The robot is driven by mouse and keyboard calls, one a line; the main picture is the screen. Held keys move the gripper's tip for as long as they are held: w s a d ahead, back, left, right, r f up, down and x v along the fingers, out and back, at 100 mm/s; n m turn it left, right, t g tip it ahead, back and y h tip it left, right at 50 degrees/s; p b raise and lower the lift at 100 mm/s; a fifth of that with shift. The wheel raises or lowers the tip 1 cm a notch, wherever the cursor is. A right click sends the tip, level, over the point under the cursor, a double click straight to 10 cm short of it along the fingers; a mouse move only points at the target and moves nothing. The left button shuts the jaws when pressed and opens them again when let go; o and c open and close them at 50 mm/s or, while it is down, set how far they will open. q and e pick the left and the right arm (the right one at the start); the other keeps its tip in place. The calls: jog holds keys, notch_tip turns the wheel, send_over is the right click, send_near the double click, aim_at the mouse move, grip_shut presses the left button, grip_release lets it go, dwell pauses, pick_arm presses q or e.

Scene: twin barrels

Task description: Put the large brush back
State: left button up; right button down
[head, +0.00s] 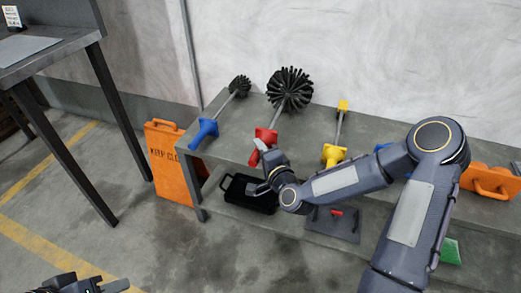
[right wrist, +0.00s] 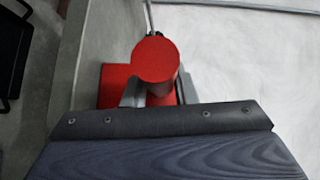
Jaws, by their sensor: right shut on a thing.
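The large brush (head: 290,88) has a round black bristle head, a grey shaft and a red handle, and lies over the upper shelf of the grey bench with its head toward the wall. My right gripper (head: 259,152) is shut on its red handle at the front edge. In the right wrist view the round red handle end (right wrist: 155,60) sits between the two fingers (right wrist: 158,92). My left gripper (head: 95,285) is at the bottom left corner, partly cut off, away from the brush; its opening is unclear.
A smaller blue-handled brush (head: 206,130) lies left, a yellow-handled tool (head: 334,152) right, on the bench (head: 230,150). A black tray (head: 248,195) is on the lower shelf. An orange sign (head: 168,160) stands at the bench's left end. Floor at left is clear.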

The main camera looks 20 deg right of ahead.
jog(key=shift+f, duration=0.15)
jog(key=c, duration=1.1)
grip_release()
jog(key=shift+f, duration=0.15)
